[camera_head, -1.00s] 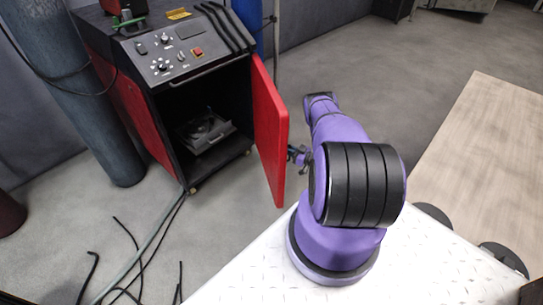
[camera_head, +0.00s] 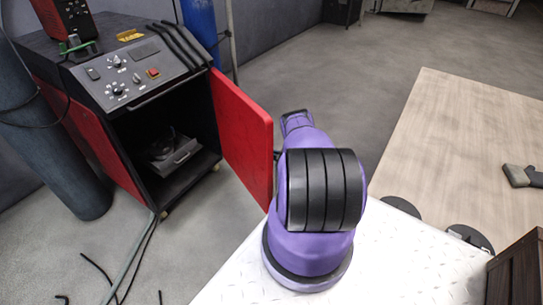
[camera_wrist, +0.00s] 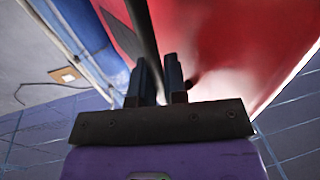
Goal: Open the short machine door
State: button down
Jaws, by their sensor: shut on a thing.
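The short machine door (camera_head: 243,135) is a red panel on the dark machine cabinet (camera_head: 160,90). It stands open, swung out to the right of the dark compartment. In the wrist view a red surface of the door (camera_wrist: 225,45) fills the upper right. My gripper (camera_wrist: 159,65) has its two dark fingers around a dark bar (camera_wrist: 141,25), which appears to be the door's handle, and is shut on it. In the head view my purple arm and the door hide the gripper and the handle.
A tall grey cylinder (camera_head: 60,150) stands left of the machine, and a blue one (camera_head: 201,25) behind it. Cables (camera_head: 130,265) lie on the floor at lower left. A pale wooden surface (camera_head: 450,130) is at right. Grey floor behind my arm is clear.

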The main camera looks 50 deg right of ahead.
jog(key=c, duration=1.2)
grip_release()
jog(key=v, duration=1)
jog(key=shift+s, duration=0.3)
